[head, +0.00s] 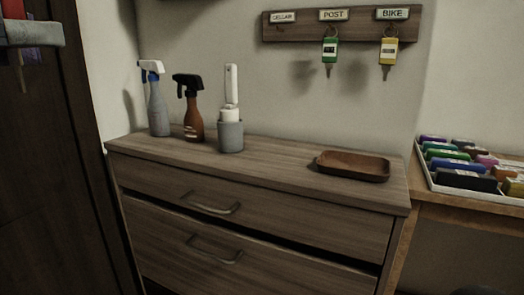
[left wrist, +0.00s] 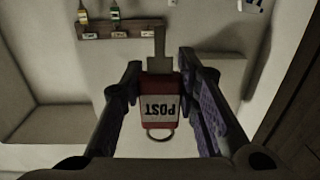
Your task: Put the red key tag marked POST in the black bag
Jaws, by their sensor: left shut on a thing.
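The red key tag marked POST (left wrist: 158,88) is between the two fingers of my left gripper (left wrist: 160,72) in the left wrist view. Its white label reads upside down, with a ring at one end and the metal key at the other. In the head view, my left gripper (head: 34,34) is at the upper left corner, partly cut off, in front of the dark door. Part of the red tag (head: 14,9) shows there, with the key hanging below. I cannot make out a black bag in either view. My right gripper is not in view.
A wall rack (head: 350,24) carries a green tag (head: 330,50) under POST and a yellow tag (head: 388,51) under BIKE; CELLAR is empty. The dresser holds spray bottles (head: 158,108), a cup with a brush (head: 230,136) and a brown tray (head: 353,166). A white tray (head: 431,182) holds several colored items.

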